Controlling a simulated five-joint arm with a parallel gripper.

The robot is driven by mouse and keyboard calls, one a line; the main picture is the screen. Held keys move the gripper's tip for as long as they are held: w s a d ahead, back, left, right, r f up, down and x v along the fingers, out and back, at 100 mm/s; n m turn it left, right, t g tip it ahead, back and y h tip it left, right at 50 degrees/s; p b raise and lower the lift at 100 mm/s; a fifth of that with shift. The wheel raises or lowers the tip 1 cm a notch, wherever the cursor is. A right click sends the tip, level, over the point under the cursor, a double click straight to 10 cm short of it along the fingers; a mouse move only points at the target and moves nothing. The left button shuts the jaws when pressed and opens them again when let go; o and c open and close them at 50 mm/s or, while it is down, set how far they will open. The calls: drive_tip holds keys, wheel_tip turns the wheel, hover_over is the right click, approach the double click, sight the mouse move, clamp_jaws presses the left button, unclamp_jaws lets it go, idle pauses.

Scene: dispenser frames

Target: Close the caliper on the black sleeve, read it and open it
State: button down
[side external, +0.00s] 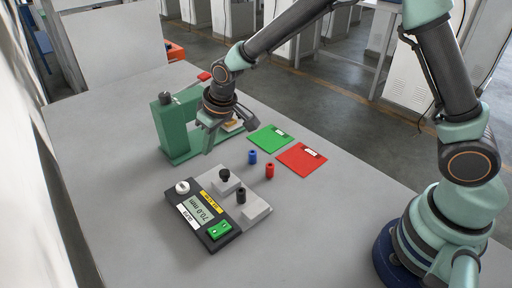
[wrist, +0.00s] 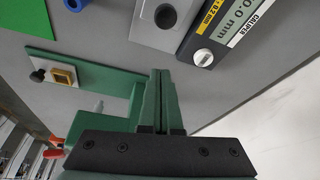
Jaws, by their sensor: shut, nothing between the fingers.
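The caliper (side external: 189,213) lies on the table with a dark body, a yellow label, a white knob and a green button. Its display (side external: 201,208) seems to read 70.0 mm. A grey jaw block with a black knob (side external: 224,175) is on its far side; this knob also shows in the wrist view (wrist: 165,16). The black sleeve (side external: 241,196) stands upright by the caliper's grey blocks; whether they touch it I cannot tell. My gripper (side external: 209,148) is shut and empty, above the table beside the green frame and apart from the caliper. Its fingers (wrist: 160,75) are together in the wrist view.
A green frame (side external: 178,148) with a red-tipped lever (side external: 204,76) stands beyond the caliper. A blue sleeve (side external: 252,157) and a red sleeve (side external: 269,171) stand near a green mat (side external: 266,138) and a red mat (side external: 300,161). The front table area is clear.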

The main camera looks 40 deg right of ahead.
sight(225, 183)
drive_tip(key=x, duration=0.5)
drive_tip(key=shift+f, duration=0.1)
drive_tip(key=shift+s+d, duration=0.3)
drive_tip(key=shift+s, duration=0.65)
drive_tip(key=shift+s+d, duration=0.25)
drive_tip(key=shift+s, duration=0.7)
drive_tip(key=shift+s, duration=2.35)
drive_tip(key=shift+w, duration=0.15)
